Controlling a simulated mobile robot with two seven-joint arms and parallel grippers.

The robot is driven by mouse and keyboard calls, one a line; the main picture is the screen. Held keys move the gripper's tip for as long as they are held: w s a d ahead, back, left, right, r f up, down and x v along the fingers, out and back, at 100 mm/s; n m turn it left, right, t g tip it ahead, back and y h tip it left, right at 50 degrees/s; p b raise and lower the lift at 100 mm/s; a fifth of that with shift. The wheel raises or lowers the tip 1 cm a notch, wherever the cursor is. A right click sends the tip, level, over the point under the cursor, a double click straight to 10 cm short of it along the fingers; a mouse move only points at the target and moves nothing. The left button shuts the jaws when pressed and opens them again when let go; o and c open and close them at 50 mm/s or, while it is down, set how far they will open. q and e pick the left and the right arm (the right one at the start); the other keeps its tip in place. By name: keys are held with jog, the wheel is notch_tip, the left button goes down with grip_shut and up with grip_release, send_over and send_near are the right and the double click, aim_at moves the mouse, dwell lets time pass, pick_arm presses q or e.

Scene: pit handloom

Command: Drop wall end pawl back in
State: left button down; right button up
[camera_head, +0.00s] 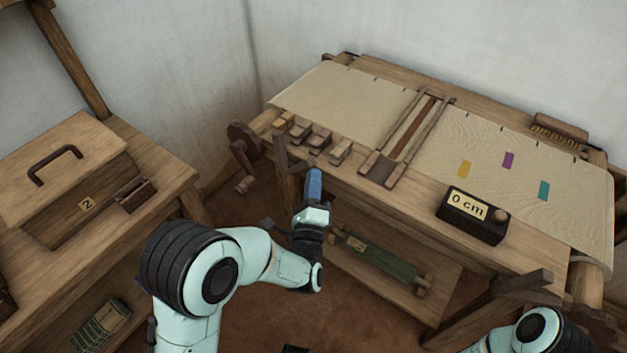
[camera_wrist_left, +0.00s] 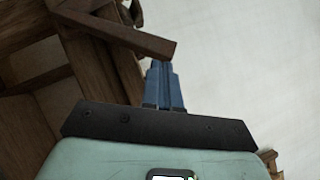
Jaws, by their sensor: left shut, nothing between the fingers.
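My left gripper (camera_head: 314,178) is shut and empty, its blue fingers together, in front of the loom's left end. An angled wooden lever (camera_head: 284,156), which looks like the pawl, stands on the loom's front left corner, just left of the fingers. In the left wrist view, a brown wooden bar (camera_wrist_left: 125,32) ends close by the blue fingertips (camera_wrist_left: 164,72); I cannot tell if they touch. A toothed wooden wheel (camera_head: 243,138) with a crank is at the loom's left end. Whether the lever sits in the teeth is not clear. My right gripper is out of view.
The loom (camera_head: 370,95) carries pale cloth, several small wooden blocks at the front left and a black "0 cm" box (camera_head: 473,215). A wooden bench (camera_head: 150,165) with a handled box stands at the left.

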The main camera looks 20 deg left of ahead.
aim_at(302, 164)
pick_arm(q)
jog(key=a+r+n+p, duration=0.1)
jog(key=p, duration=0.1)
jog(key=a+r+n+g+p, duration=0.1)
jog(key=p, duration=0.1)
jog(key=w+a+r+n+g+p, duration=0.1)
jog(key=r+p, duration=0.1)
jog(key=shift+n+y, duration=0.4)
jog(key=w+a+r+n+g+h+p, duration=0.1)
jog(key=w+a+r+n+g+p, duration=0.1)
jog(key=a+n+g+p, duration=0.1)
jog(key=a+n+p, duration=0.1)
jog(key=a+p, duration=0.1)
jog(key=a, duration=0.1)
jog(key=shift+w+a+n, duration=0.25)
jog(key=shift+a+n, duration=0.05)
jog(key=shift+a, duration=0.1)
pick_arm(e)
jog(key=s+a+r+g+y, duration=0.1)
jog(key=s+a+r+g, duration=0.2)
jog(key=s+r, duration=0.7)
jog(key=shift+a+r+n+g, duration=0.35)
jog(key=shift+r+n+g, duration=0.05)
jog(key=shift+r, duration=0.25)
pick_arm(q)
jog(key=shift+a, duration=0.2)
jog(key=shift+p, duration=0.3)
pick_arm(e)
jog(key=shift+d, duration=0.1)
